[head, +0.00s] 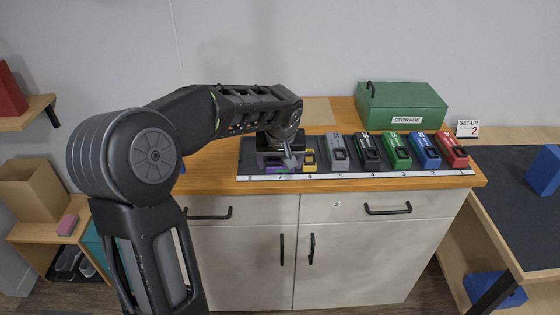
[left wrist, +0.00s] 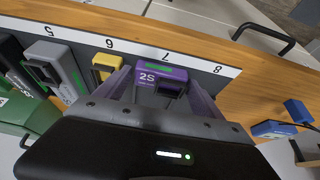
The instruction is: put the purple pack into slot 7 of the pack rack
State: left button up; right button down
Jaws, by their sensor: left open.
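The purple pack (left wrist: 152,76), marked 2S, sits at the label 7 on the pack rack (left wrist: 205,73), between the yellow pack and the empty space at label 8. In the head view, only a low part of the purple pack (head: 273,169) shows under my gripper. My left gripper (left wrist: 162,92) is open, with one finger on each side of the pack. It also shows in the head view (head: 290,158), reaching down over the rack's left end. Whether the fingers touch the pack and how deep it sits cannot be told. My right gripper is not in view.
Yellow (head: 309,160), grey (head: 338,150), black (head: 367,149), green (head: 397,150), blue (head: 425,150) and red (head: 452,150) packs stand in slots 6 to 1. A green storage box (head: 402,105) is behind them. Bare wooden counter (head: 212,155) lies left of the rack.

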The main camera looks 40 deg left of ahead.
pick_arm(q)
jog(key=v, duration=1.2)
jog(key=shift+d, duration=0.1)
dwell(0.5)
